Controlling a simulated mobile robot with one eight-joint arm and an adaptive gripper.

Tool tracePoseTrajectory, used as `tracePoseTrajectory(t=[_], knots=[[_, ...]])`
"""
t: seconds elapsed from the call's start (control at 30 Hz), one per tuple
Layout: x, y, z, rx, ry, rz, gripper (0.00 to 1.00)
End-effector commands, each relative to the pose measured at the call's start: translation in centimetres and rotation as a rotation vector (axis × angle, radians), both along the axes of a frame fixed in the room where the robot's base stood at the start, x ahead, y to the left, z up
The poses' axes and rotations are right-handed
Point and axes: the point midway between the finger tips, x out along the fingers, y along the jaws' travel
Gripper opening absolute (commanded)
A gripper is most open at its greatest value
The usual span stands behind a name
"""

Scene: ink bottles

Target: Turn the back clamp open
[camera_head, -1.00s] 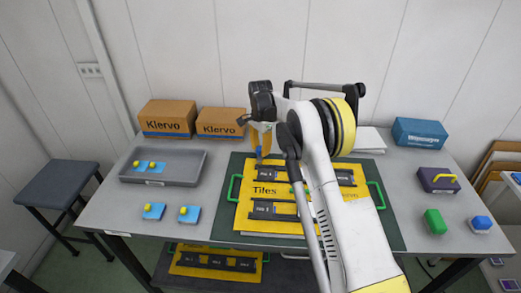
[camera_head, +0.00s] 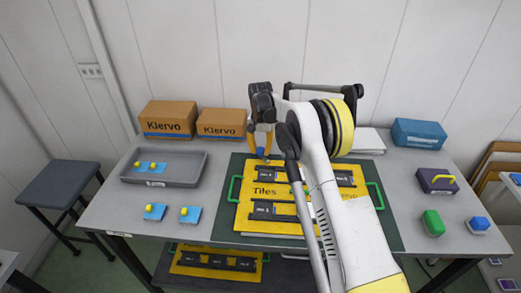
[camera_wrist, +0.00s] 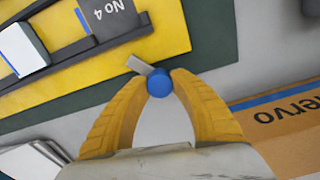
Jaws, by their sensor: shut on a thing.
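The back clamp (camera_wrist: 159,83) has a round blue knob and a short grey lever. In the wrist view the lever points up and left, its tip close to the yellow board's edge. My gripper (camera_wrist: 158,86) has its two yellow fingertips closed on the blue knob, one on each side. In the head view my gripper (camera_head: 261,153) is at the back edge of the yellow board (camera_head: 283,228) marked "Tiles", and the clamp shows as a small blue spot between the fingers. The board carries dark racks and lies on a dark green mat (camera_head: 224,222).
Two Klervo boxes (camera_head: 167,119) stand at the back left, behind a grey tray (camera_head: 195,168). A purple box (camera_head: 437,181) and green and blue blocks (camera_head: 433,222) are on the right. My arm covers part of the board.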

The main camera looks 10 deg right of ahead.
Motion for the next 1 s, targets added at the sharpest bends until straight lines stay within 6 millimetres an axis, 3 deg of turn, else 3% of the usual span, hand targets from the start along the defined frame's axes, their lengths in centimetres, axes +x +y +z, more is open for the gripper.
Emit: tracePoseTrajectory(t=[0.6, 1.0], knots=[[0.03, 0.04, 0.02, 0.000, -0.001, 0.579, 0.00], [0.03, 0.08, 0.01, 0.000, -0.001, 0.850, 0.00]])
